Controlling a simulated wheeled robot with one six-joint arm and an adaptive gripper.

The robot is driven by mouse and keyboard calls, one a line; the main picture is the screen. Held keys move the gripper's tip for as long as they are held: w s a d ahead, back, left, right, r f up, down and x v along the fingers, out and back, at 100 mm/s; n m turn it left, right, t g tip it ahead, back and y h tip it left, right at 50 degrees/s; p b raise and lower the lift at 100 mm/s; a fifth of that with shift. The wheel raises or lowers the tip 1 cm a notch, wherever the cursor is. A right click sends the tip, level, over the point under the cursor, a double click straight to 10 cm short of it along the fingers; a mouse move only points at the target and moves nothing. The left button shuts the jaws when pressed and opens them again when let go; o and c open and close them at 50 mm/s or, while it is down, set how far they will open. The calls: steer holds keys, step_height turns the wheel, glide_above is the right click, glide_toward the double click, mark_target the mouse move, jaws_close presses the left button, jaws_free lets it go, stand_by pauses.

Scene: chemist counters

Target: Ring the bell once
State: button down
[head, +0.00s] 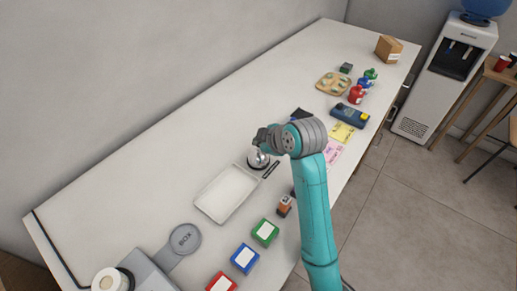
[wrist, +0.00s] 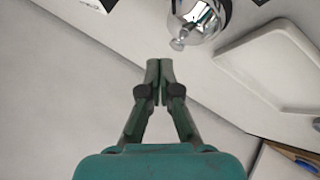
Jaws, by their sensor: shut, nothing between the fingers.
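The silver dome bell (head: 258,160) stands on the white counter just beyond the white tray, partly covered by the end of my arm in the head view. In the wrist view the shiny bell (wrist: 206,17) is at the top, cut off by the edge, with its small round button (wrist: 177,44) toward my fingers. My gripper (wrist: 160,68) is shut and empty. Its fingertips appear just short of the button in the picture, slightly left of it; I cannot tell the height between them. In the head view my gripper (head: 262,139) is above the bell, its fingertips hard to make out.
The white tray (head: 228,192) lies close to the bell, with a dark pen-like item (head: 271,169) beside it. Green (head: 265,232), blue (head: 244,258) and red (head: 221,283) boxes line the near edge. Bottles (head: 357,94) and a cardboard box (head: 388,49) stand farther off. The counter's wall side is mostly clear.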

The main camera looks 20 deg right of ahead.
steer(key=shift+r, duration=2.45)
